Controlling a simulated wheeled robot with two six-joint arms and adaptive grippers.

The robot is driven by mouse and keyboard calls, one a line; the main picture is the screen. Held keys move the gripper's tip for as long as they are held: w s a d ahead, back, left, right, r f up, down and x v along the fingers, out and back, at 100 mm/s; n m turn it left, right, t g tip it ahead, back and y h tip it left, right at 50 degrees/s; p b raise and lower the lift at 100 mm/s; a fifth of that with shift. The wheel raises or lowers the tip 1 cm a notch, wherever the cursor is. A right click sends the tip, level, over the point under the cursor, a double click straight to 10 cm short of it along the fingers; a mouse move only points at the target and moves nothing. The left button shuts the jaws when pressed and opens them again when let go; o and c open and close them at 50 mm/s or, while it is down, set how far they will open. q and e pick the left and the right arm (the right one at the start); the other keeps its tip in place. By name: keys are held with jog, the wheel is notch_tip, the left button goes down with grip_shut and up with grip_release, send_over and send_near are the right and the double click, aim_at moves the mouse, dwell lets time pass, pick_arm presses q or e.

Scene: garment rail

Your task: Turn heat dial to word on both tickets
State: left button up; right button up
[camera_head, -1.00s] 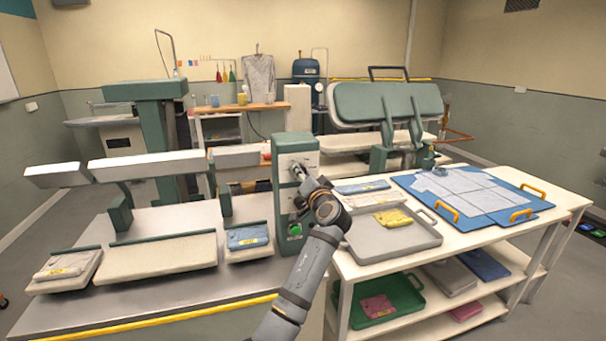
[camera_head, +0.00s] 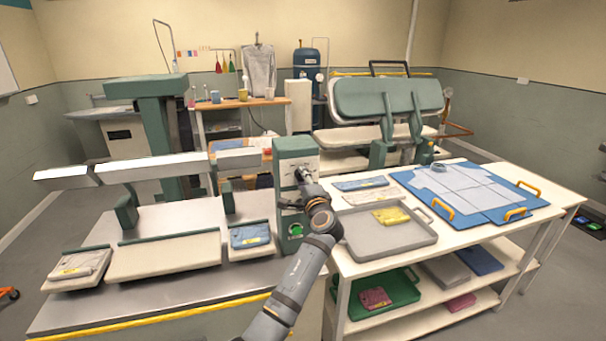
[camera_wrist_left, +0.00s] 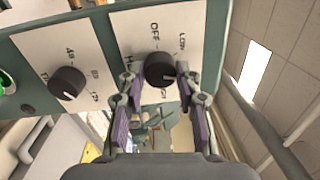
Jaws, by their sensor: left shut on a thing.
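The green control box (camera_head: 296,145) stands at the right end of the press table with a pale dial panel. My left gripper (camera_head: 303,177) is at the panel's upper dial. In the left wrist view its fingers (camera_wrist_left: 158,90) are shut around the sides of a round black dial (camera_wrist_left: 160,68), with OFF and LOW printed around it; other words are partly covered. The dial's white mark points downward in that view. Yellow tickets lie on the grey folded garment (camera_head: 78,265) and the blue folded garment (camera_head: 250,236); their words are too small to read. My right gripper is out of view.
A second black dial (camera_wrist_left: 67,83) and a green button (camera_head: 296,229) are on the same box. A white table with a grey tray (camera_head: 408,240) and a blue board (camera_head: 520,203) stands close on the right. Padded press boards (camera_head: 165,254) fill the left.

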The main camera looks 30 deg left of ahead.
pick_arm(q)
jog(key=shift+m+p, duration=0.8)
jog(key=shift+m, duration=0.4)
jog(key=shift+f, duration=0.1)
jog(key=o, duration=1.2)
jog(key=shift+c, duration=0.2)
jog(key=v, duration=0.7)
jog(key=shift+s+d, duration=0.2)
jog(key=shift+d, duration=0.05)
jog(key=shift+a, duration=0.1)
jog(key=shift+f, duration=0.1)
